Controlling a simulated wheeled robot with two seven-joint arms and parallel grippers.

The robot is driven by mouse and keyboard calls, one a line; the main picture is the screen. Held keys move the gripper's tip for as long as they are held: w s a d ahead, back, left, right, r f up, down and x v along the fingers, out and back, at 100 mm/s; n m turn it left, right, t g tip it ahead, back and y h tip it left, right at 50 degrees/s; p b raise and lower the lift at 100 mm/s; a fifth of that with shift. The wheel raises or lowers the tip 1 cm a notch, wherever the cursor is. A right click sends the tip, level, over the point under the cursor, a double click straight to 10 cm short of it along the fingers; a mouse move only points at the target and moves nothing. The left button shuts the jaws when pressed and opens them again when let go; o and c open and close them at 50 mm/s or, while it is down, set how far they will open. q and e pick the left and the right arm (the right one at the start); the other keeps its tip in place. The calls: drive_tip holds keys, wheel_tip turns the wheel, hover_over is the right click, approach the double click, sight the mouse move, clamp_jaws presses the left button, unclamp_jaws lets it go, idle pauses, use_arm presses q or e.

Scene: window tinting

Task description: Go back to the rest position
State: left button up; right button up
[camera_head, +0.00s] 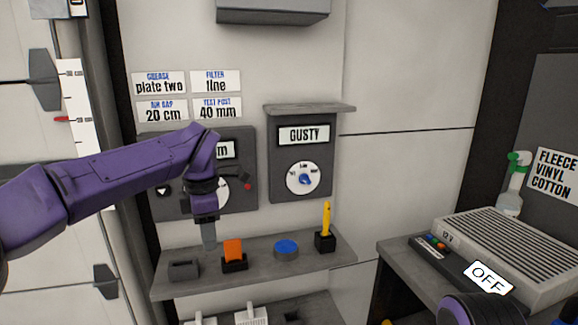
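My purple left arm (110,182) reaches in from the left. Its gripper (208,238) points down in front of the wall panel, just above the shelf and left of an orange block. The fingers show as one narrow grey shape, so I cannot tell whether they are open or shut. Nothing is visibly held. Part of my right arm (474,310) shows at the bottom right edge; its gripper is out of view.
A shelf (330,252) holds a grey holder (184,270), the orange block (233,250), a blue disc (287,247) and a yellow tool (326,218). A dial panel (322,130) reads GUSTY. A vented unit (520,245) and spray bottle (511,190) stand right.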

use_arm(q)
drive_tip(key=w+a+f+t+y, duration=0.35)
drive_tip(key=a+f+y, duration=0.4)
drive_tip(key=f, duration=0.45)
drive_tip(key=s+f+m+t, duration=0.2)
drive_tip(key=s+f+m, duration=0.2)
drive_tip(key=f, duration=0.5)
drive_tip(key=s+f+m+t, duration=0.3)
drive_tip(key=f, duration=0.6)
drive_tip(key=s+a+f+m+g+h, duration=0.1)
drive_tip(key=s+f, duration=0.4)
drive_tip(key=s, duration=0.5)
drive_tip(key=s+a+f+m+g+h, duration=0.2)
drive_tip(key=s+f+m, duration=0.3)
drive_tip(key=s, duration=0.6)
drive_tip(key=s+a+f+m+g+h, duration=0.1)
drive_tip(key=s+f, duration=0.3)
drive_tip(key=s, duration=0.7)
drive_tip(key=shift+a+f+m+g+h, duration=0.4)
drive_tip(key=shift+a+m+g, duration=0.15)
drive_tip(key=shift+m+g, duration=0.35)
